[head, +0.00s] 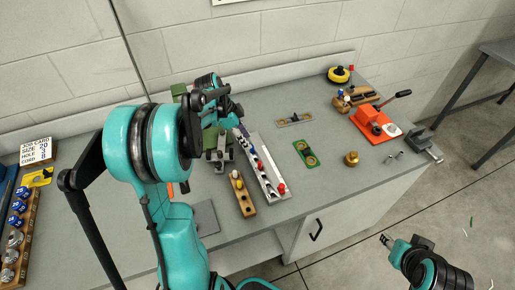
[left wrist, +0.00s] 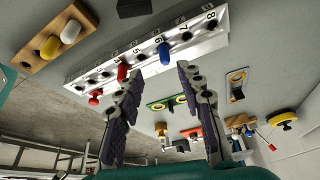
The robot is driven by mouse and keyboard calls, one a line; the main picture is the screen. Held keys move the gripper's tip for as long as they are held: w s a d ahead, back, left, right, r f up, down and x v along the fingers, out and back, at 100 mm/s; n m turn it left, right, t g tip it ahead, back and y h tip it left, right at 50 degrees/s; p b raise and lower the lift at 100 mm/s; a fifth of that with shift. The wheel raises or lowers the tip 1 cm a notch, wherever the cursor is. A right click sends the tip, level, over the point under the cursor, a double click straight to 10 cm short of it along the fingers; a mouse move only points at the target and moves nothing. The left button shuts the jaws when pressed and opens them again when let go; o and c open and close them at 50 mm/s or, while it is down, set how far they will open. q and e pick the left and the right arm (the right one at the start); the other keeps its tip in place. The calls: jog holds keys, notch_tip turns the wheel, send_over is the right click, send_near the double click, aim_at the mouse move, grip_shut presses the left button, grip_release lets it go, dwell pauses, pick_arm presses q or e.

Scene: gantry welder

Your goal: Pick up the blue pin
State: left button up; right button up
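A white numbered rail (head: 262,165) with a row of holes lies on the bench; it also shows in the left wrist view (left wrist: 205,42). The blue pin (left wrist: 165,52) stands in a hole of the rail near the numbers 5 and 6. Red pins (left wrist: 122,72) sit further along the rail, one near its end (head: 281,188). My left gripper (left wrist: 158,76) is open and empty, its fingertips spread on either side of the blue pin, apart from it. My right gripper (head: 386,240) hangs off the bench front, small in view.
A wooden block (head: 245,200) with yellow and white pins lies beside the rail. A green plate (head: 305,153), a brass knob (head: 351,159) and an orange lever tool (head: 375,124) are to the right. A wooden rack (head: 20,235) is at far left.

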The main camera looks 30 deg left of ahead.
aim_at(252, 150)
pick_arm(q)
jog(key=x, duration=0.2)
jog(key=b+x, duration=0.1)
jog(key=x, duration=0.1)
jog(key=a+b+x, duration=0.1)
jog(key=x, duration=0.1)
jog(key=shift+w+f, duration=0.1)
jog(key=shift+w, duration=0.15)
grip_shut()
